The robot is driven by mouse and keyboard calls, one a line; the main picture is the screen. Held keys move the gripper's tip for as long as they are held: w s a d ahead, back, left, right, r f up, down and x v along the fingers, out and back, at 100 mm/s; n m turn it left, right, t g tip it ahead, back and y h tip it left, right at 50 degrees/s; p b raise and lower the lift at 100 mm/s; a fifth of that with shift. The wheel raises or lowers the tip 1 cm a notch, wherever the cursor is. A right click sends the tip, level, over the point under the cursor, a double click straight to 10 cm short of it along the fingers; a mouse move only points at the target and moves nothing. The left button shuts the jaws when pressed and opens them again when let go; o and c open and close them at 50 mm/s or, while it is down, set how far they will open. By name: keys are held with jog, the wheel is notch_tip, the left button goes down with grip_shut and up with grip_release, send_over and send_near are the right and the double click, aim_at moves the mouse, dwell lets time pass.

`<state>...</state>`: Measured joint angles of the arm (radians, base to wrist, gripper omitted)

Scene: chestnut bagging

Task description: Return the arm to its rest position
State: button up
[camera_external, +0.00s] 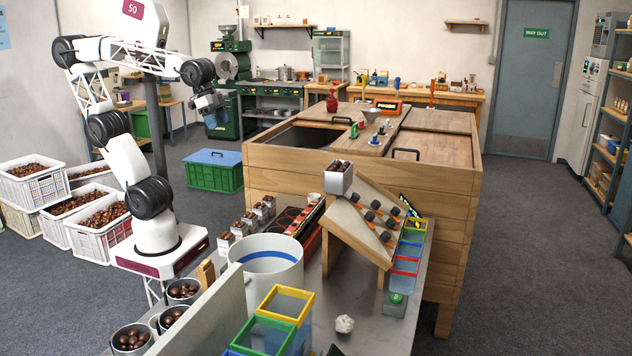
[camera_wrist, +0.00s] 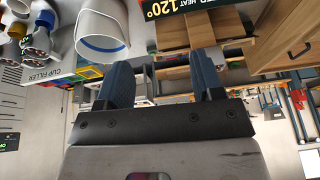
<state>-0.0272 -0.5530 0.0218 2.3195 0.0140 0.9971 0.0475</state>
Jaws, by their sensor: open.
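My white arm with black joints stands at the left in the external view, on a base beside the metal bench. It is folded up and over, and my gripper (camera_external: 211,103) hangs in the air, well above the bench and behind it. In the wrist view my gripper (camera_wrist: 163,82) shows two blue fingers set apart with nothing between them. Several small cups of chestnuts (camera_external: 247,220) stand in a row on the bench, clear of my gripper.
A white bucket (camera_external: 268,262) with a blue band stands on the bench, also seen in the wrist view (camera_wrist: 100,35). Coloured frames (camera_external: 287,303), a sloped wooden rack (camera_external: 362,220) and a large wooden cabinet (camera_external: 440,190) are nearby. Chestnut crates (camera_external: 98,232) stand left. The air around my gripper is clear.

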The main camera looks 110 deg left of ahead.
jog(key=shift+s+d+f+t, duration=0.7)
jog(key=shift+s+f, duration=1.45)
jog(key=shift+s, duration=2.55)
notch_tip(320, 180, down, 9)
jog(key=w+g, duration=0.1)
jog(key=g, duration=0.1)
jog(key=shift+w+f+g, duration=0.15)
jog(key=shift+w+g, duration=0.05)
jog(key=shift+g, duration=0.2)
jog(key=shift+d, duration=0.1)
